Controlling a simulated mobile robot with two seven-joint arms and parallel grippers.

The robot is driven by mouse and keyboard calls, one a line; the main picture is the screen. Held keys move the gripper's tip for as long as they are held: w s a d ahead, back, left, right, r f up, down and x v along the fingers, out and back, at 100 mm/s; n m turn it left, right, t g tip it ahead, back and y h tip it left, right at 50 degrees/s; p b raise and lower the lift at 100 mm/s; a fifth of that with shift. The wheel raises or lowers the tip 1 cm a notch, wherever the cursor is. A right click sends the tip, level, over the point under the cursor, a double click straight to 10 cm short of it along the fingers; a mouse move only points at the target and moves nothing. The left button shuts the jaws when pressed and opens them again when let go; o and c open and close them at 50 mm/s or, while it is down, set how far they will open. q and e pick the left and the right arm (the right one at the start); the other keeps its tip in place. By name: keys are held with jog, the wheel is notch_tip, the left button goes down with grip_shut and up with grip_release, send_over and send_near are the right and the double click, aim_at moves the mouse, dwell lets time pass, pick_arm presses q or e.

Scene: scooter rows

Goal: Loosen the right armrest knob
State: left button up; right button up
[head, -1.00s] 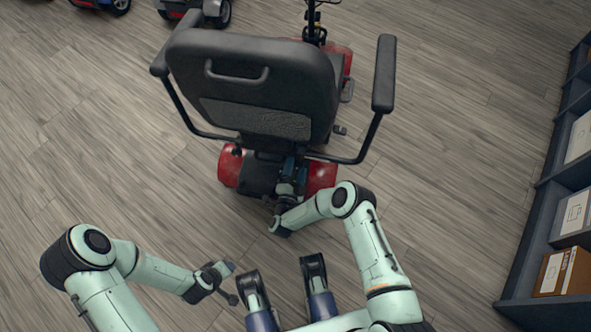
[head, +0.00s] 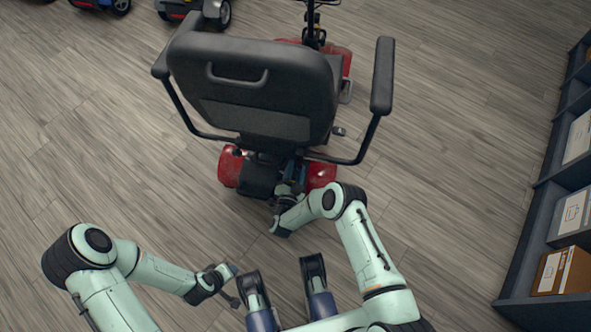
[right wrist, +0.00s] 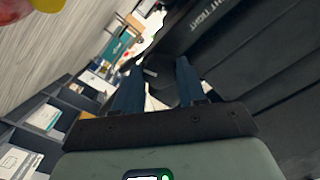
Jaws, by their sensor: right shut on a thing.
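The scooter's black seat (head: 235,80) is seen from behind, above its red rear body (head: 320,175). The right armrest (head: 383,75) is raised on a bent black tube (head: 345,160) that runs in under the seat. My right gripper (head: 296,168) reaches under the seat back, near the inner end of that tube. In the right wrist view, its two blue fingers (right wrist: 160,88) are shut on a small dark part, likely the armrest knob (right wrist: 160,93), which is mostly hidden in shadow. My left gripper (head: 234,283) hangs empty low over the floor; its jaw opening is unclear.
A dark shelf unit (head: 525,240) with boxes (head: 565,270) stands along the right side. Other scooters (head: 195,10) stand at the top left. The wooden floor (head: 450,130) is clear on both sides of the scooter.

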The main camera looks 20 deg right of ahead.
jog(key=n, duration=0.4)
jog(key=shift+a+n, duration=0.1)
jog(key=shift+n, duration=0.3)
jog(key=n, duration=0.2)
jog(key=shift+s+f+n, duration=0.1)
jog(key=shift+n, duration=0.3)
jog(key=n, duration=0.2)
jog(key=shift+n, duration=0.3)
jog(key=n, duration=0.4)
jog(key=shift+n, duration=0.3)
jog(key=n, duration=0.2)
jog(key=n+b, duration=0.1)
jog(key=n, duration=0.1)
jog(key=shift+d+n, duration=0.2)
jog(key=shift+n, duration=0.1)
pick_arm(q)
jog(key=shift+w+a+f+b, duration=0.2)
jog(key=shift+w+a+f, duration=0.15)
jog(key=shift+f, duration=0.15)
jog(key=shift+w+a+f+b, duration=0.25)
jog(key=shift+w+f, duration=0.1)
jog(key=shift+f, duration=0.15)
pick_arm(e)
jog(key=shift+s+n, duration=0.1)
jog(key=shift+n, duration=0.5)
pick_arm(q)
jog(key=shift+s, duration=0.1)
pick_arm(e)
jog(key=o, duration=1)
jog(key=shift+o, duration=0.3)
